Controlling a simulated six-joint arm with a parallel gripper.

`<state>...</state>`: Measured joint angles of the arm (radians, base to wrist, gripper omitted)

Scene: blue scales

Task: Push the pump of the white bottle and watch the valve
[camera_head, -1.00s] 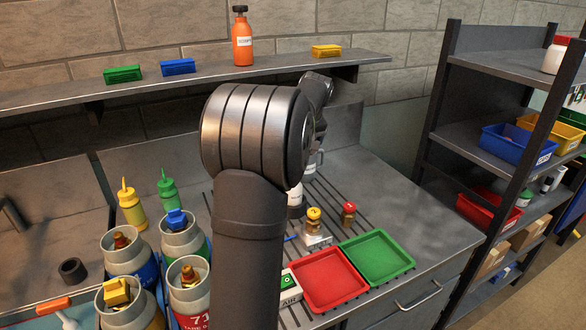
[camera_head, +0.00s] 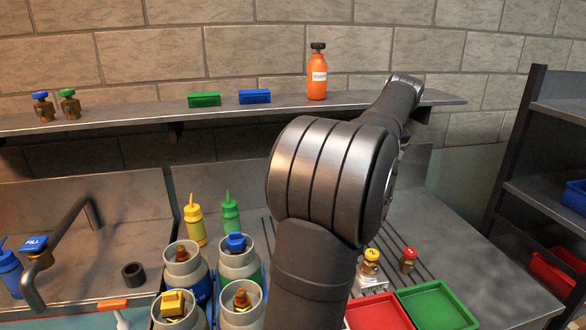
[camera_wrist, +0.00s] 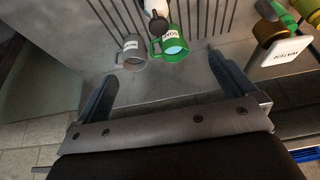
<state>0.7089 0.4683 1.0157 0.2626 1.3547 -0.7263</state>
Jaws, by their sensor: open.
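In the wrist view, a white bottle-like shape (camera_wrist: 156,7) with a dark part at its lower end shows at the top edge, cut off by the frame. I cannot tell whether the dark part is the pump. My gripper (camera_wrist: 162,68) is open and empty, its two fingers apart below that shape. In the head view my arm hides the white bottle and the gripper's fingers. A brass valve with a yellow top (camera_head: 371,260) and one with a red top (camera_head: 409,260) stand on the bench right of my arm. I cannot tell which valve the task means.
Red (camera_head: 378,313) and green (camera_head: 438,306) trays lie at front. Several cylinders stand at left. An orange bottle (camera_head: 317,78) is on the shelf.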

